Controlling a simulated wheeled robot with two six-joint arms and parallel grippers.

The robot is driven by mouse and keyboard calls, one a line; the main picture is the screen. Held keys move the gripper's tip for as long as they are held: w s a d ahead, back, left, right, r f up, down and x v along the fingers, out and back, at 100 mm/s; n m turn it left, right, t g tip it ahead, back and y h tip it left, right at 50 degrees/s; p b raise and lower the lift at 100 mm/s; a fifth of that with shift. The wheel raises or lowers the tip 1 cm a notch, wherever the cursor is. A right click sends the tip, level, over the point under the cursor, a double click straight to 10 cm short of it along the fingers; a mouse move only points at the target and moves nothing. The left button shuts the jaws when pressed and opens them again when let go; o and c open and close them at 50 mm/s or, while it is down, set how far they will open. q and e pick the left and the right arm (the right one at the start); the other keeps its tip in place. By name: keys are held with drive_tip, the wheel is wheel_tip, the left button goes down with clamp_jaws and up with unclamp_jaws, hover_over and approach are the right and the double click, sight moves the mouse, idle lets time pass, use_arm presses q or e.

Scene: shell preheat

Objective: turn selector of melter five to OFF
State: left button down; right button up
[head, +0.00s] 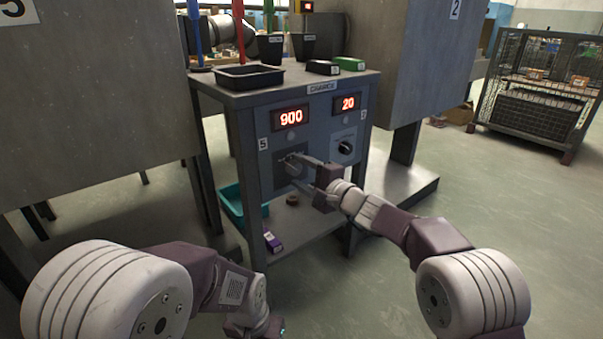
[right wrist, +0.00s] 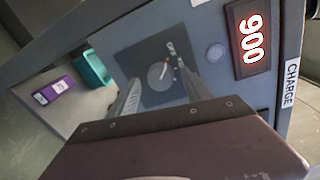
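The charge station's front panel has a label 5 (head: 264,144) on its left side and a lit display reading 900 (head: 291,117). Below that display is the round grey selector (right wrist: 159,74) on a dark square plate (right wrist: 140,58), with a small red and white mark on it. My right gripper (head: 293,170) is open at this plate; in the right wrist view its two fingers (right wrist: 153,66) lie on either side of the selector. I cannot tell whether they touch it. My left gripper (head: 264,327) is low at the bottom edge; its fingers are hardly visible.
Right of it are a display reading 20 (head: 347,103) and a black knob (head: 345,147) by the label 2. A black tray (head: 249,77) and small boxes stand on top. A teal bin (head: 230,203) and purple box (head: 272,241) are on the lower shelf. Large grey cabinets flank the station.

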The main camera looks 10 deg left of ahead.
drive_tip(key=p+v, duration=0.2)
drive_tip(key=v, duration=0.7)
